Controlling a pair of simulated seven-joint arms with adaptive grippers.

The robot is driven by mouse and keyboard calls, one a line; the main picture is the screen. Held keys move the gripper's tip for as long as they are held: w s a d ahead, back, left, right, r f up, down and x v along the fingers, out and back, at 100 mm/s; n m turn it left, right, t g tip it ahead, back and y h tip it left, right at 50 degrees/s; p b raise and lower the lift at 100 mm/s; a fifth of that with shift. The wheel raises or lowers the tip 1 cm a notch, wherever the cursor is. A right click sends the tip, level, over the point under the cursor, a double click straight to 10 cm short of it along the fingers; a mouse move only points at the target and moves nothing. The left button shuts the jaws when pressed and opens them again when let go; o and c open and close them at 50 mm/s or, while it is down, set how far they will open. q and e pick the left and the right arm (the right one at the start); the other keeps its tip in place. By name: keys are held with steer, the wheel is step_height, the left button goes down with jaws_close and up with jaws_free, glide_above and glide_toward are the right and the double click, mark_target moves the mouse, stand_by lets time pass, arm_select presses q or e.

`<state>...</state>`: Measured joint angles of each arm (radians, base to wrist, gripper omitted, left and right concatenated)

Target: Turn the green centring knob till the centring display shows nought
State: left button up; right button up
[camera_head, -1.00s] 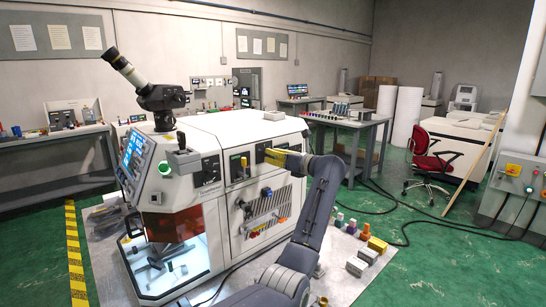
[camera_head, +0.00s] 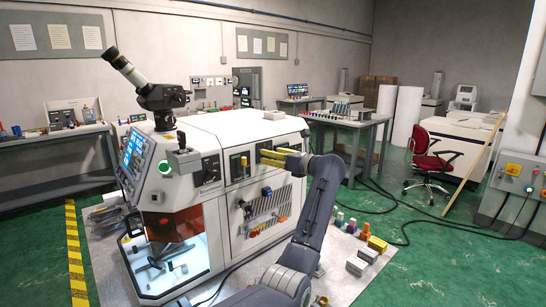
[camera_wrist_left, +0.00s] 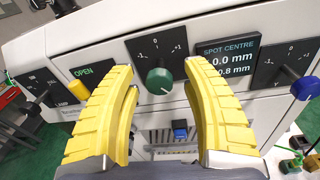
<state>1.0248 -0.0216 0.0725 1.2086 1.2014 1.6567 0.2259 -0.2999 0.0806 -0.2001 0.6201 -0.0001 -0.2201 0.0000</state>
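The green knob (camera_wrist_left: 160,81) sits on a dark dial plate marked -1, 0 and 1 in the left wrist view. My left gripper (camera_wrist_left: 162,75) is open, with its yellow fingers on either side of the knob and apart from it. The spot centre display (camera_wrist_left: 229,62) right of the knob reads 0.0 mm on its upper line and 0.8 mm on its lower line; any signs before the figures are hard to read. In the head view my left gripper (camera_head: 274,156) is at the machine's side panel, and the knob cannot be made out. My right gripper is not in view.
A blue knob (camera_wrist_left: 305,88) is right of the display, and a yellow handle (camera_wrist_left: 78,92) is left of the green knob. The white machine (camera_head: 225,125) stands on a grey floor plate.

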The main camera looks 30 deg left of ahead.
arm_select(q)
steer(key=v, duration=1.2)
stand_by(0.6)
